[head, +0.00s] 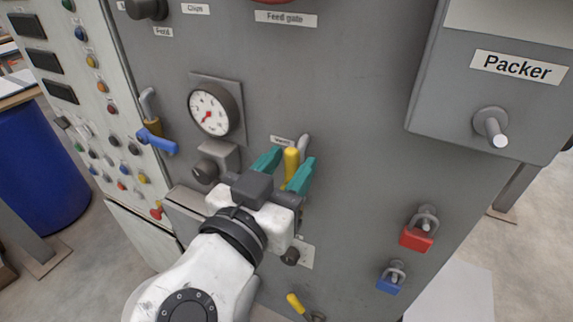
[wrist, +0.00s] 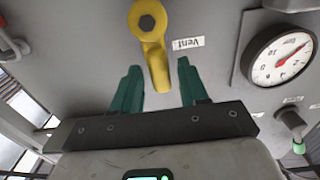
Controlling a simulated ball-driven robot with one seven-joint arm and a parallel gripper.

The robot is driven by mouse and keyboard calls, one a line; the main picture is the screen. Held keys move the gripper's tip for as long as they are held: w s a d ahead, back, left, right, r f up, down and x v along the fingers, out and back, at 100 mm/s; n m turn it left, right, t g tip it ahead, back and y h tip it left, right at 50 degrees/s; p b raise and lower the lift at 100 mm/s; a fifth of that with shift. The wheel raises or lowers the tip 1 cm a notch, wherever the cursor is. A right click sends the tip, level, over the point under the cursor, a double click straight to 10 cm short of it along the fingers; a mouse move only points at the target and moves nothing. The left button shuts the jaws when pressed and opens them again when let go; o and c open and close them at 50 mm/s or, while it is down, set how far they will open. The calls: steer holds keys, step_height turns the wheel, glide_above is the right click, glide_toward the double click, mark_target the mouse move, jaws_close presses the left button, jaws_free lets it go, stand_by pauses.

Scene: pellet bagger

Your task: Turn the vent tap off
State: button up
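The vent tap has a yellow lever (wrist: 158,65) on a round hub with a dark bolt, in the wrist view, beside a "Vent" label (wrist: 188,43). The lever runs from the hub towards my gripper (wrist: 158,75). My gripper's two teal fingers are open, one on each side of the lever's free end, with a gap showing on both sides. In the head view the yellow lever (head: 291,160) shows between the fingers of my gripper (head: 290,158), just below the small label. My gripper and wrist hide part of the tap there.
A pressure gauge (head: 210,109) and a grey knob (head: 207,170) are left of the tap. A blue-handled tap (head: 157,141) is further left. Red (head: 416,238) and blue (head: 388,284) padlocks hang at lower right. Another yellow lever (head: 296,303) is below. The Packer box (head: 455,100) juts out at right.

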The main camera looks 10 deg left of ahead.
jaws_close()
stand_by(0.3)
